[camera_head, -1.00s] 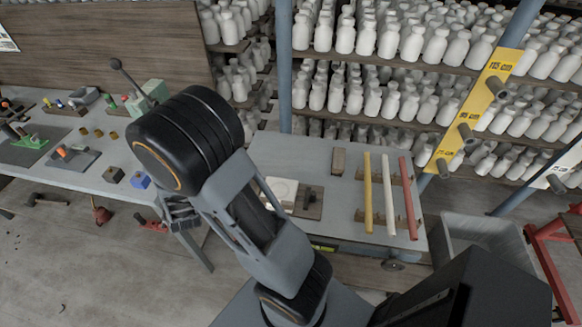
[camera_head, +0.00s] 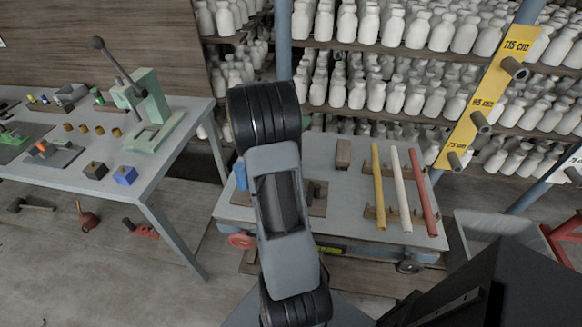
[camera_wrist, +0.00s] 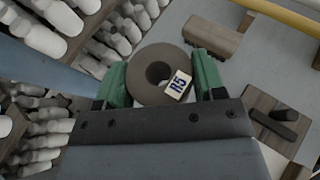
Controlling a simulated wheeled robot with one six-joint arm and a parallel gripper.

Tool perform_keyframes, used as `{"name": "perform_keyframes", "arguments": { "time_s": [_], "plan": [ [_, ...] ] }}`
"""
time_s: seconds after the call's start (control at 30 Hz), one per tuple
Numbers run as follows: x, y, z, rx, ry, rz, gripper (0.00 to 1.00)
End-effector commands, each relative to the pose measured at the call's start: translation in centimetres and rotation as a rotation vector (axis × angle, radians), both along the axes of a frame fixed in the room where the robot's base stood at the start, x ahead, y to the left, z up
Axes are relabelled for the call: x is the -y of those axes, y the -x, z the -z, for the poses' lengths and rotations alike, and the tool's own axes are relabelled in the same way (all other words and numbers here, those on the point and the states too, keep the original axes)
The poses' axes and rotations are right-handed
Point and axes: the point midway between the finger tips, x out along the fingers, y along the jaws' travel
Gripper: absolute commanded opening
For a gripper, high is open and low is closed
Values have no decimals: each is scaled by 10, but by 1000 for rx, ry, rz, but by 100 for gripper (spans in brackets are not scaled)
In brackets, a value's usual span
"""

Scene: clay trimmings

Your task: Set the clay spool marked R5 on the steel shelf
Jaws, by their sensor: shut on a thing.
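The clay spool marked R5 (camera_wrist: 158,52) is a brown ring with a round hole and a pale label reading R5 in blue. In the wrist view my gripper (camera_wrist: 162,76) has its green fingers on either side of the spool and is shut on it. The gripper and spool are hidden behind my arm in the head view. Tall racks with blue-grey posts (camera_head: 283,40) and shelf boards (camera_head: 345,47) full of white bottles stand at the back. I cannot tell which surface is the steel shelf.
A grey cart (camera_head: 345,205) carries a brown block (camera_head: 343,154) and yellow, white and red rods (camera_head: 379,190). The workbench (camera_head: 165,185) at left holds a green press (camera_head: 150,105) and small blocks. A yellow height sign (camera_head: 490,95) with pegs stands at right. A grey bin (camera_head: 490,228) is beside the cart.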

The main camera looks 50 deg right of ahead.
Motion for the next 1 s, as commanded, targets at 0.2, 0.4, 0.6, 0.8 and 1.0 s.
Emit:
{"name": "perform_keyframes", "arguments": {
  "time_s": [0.2, 0.4, 0.6, 0.8, 1.0],
  "plan": [
    [-1, -33, 17, -2, -1, 22, 32],
    [-8, -84, 40, -2, 0, 20, 32],
    [-11, -110, 73, -1, 1, 22, 32],
    [-13, -124, 89, 1, 1, 23, 32],
    [-13, -129, 95, -1, 2, 23, 32]
  ]
}}
